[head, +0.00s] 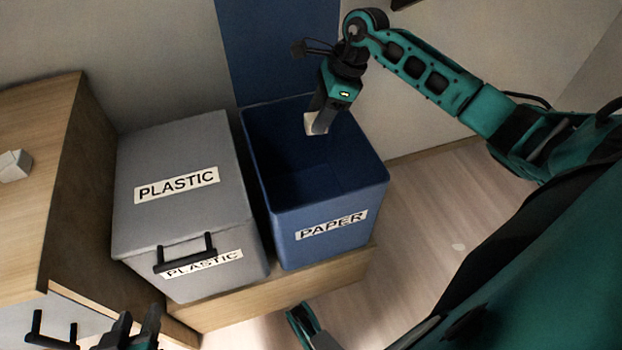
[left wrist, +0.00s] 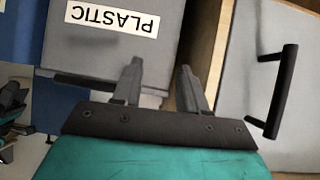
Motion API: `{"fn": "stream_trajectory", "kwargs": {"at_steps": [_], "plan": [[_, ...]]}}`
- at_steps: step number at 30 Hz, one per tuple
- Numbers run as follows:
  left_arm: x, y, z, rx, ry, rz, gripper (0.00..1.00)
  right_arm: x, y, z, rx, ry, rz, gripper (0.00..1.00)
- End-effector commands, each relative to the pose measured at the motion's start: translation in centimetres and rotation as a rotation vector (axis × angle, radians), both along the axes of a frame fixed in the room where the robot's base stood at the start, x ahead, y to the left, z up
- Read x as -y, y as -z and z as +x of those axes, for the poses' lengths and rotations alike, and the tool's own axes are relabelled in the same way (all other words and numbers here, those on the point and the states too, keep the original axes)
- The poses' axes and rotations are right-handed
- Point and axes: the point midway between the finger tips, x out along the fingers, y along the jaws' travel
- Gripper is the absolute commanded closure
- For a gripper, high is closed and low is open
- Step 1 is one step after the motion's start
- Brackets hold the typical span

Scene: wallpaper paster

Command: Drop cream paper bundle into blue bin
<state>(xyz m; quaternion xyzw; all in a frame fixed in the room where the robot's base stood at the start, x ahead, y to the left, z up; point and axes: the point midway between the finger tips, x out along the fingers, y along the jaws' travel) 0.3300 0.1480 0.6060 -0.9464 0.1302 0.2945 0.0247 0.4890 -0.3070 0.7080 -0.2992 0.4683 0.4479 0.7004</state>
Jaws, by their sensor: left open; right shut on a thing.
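The blue bin (head: 330,215) has a PAPER label on its front and stands open at the top. My right gripper (head: 318,128) reaches over the bin from the right, near its back rim. It is shut on the cream paper bundle (head: 310,124), a small pale block partly hidden by the fingers. The bundle is over the bin's opening; its exact height cannot be told. My left gripper (head: 132,330) is low at the left of the head view, in front of the grey bin. It is open and empty, and its two fingers show in the left wrist view (left wrist: 160,88).
A grey bin (head: 180,215) with a closed lid, a black handle and PLASTIC labels stands left of the blue bin. Both stand on a low wooden platform (head: 290,293). A wooden cabinet (head: 40,200) at left bears a white crumpled object (head: 14,166). Floor at right is mostly clear.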

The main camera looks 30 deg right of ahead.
Motion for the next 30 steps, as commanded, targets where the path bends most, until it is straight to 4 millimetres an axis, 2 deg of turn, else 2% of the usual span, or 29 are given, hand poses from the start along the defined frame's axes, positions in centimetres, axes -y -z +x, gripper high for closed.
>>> {"fn": "stream_trajectory", "kwargs": {"at_steps": [2, 9, 10, 18, 26, 30], "plan": [[0.2, 0.2, 0.0, -0.005, 0.000, -0.004, 0.57, 0.0, 0.5, 0.0, 0.000, 0.000, 0.000, 0.90], [0.6, -0.8, 0.3, 0.011, -0.005, -0.020, 0.57, 0.0, 0.5, 0.0, 0.000, -0.001, 0.000, 0.90], [0.6, -0.8, 0.3, 0.011, -0.005, -0.020, 0.57, 0.0, 0.5, 0.0, 0.000, -0.001, 0.000, 0.55], [0.6, -0.7, 0.2, 0.010, -0.003, -0.018, 0.57, 0.0, 0.5, 0.0, 0.000, -0.001, 0.000, 0.29], [0.5, -0.5, 0.2, 0.008, 0.000, -0.013, 0.57, 0.0, 0.4, 0.0, 0.000, -0.001, 0.000, 0.27], [0.4, -0.7, 0.2, 0.008, 0.000, -0.010, 0.57, 0.4, -0.7, -0.1, 0.002, 0.000, -0.002, 0.27]]}}
